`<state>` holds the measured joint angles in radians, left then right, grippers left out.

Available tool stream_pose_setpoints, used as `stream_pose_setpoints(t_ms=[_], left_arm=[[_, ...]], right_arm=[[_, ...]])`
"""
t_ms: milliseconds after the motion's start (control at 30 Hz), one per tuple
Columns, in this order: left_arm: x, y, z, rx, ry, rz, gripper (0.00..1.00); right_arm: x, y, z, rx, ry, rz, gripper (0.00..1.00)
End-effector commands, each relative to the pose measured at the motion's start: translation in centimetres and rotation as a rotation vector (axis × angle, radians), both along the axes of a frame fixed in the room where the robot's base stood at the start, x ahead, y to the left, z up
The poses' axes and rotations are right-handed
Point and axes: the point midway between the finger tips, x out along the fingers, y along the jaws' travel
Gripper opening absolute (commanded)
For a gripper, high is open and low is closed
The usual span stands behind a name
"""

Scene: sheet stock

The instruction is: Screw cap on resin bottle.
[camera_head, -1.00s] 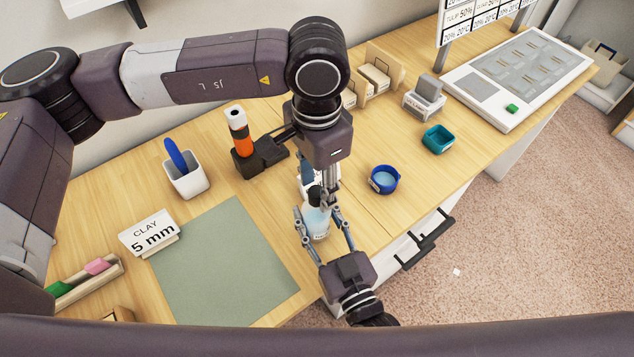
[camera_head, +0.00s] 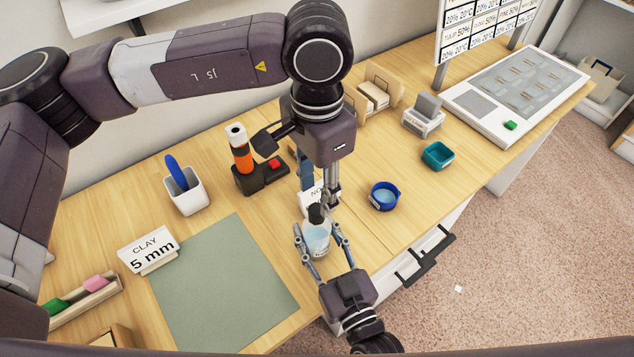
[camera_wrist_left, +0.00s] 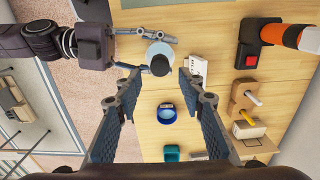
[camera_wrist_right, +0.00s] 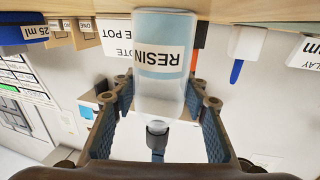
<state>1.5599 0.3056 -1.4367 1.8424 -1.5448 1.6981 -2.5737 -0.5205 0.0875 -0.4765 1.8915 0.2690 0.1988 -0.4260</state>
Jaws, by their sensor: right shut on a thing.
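The resin bottle (camera_head: 316,240) stands upright on the wooden table, clear with a pale blue band and a label reading RESIN in the right wrist view (camera_wrist_right: 165,60). A black cap (camera_head: 317,214) sits on its neck; how tight it is I cannot tell. From above, the cap (camera_wrist_left: 160,65) shows in the left wrist view. My right gripper (camera_head: 317,230) is shut on the bottle's sides from the front. My left gripper (camera_head: 319,196) points down over the bottle, its fingers apart on either side of the cap's position, holding nothing.
A blue round dish (camera_head: 384,197) and a teal tray (camera_head: 437,155) stand to the right. A dark stand with an orange tool (camera_head: 241,155), a white cup (camera_head: 187,194) and a note card (camera_head: 308,201) are nearby. The green mat (camera_head: 222,275) at left is clear.

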Motion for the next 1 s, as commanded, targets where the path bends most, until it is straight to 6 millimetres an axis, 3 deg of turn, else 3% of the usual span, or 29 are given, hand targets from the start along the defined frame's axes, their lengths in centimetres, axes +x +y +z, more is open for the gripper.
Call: stream_pose_setpoints(t_ms=[167,1000], left_arm=[[0.0,0.0,0.3,0.000,-0.001,0.217,0.36],[0.0,0.0,2.1,0.000,0.000,1.796,0.36]], right_arm=[[0.0,0.0,0.0,0.000,0.000,0.000,0.00],[0.0,0.0,0.0,0.000,0.000,0.000,0.00]])
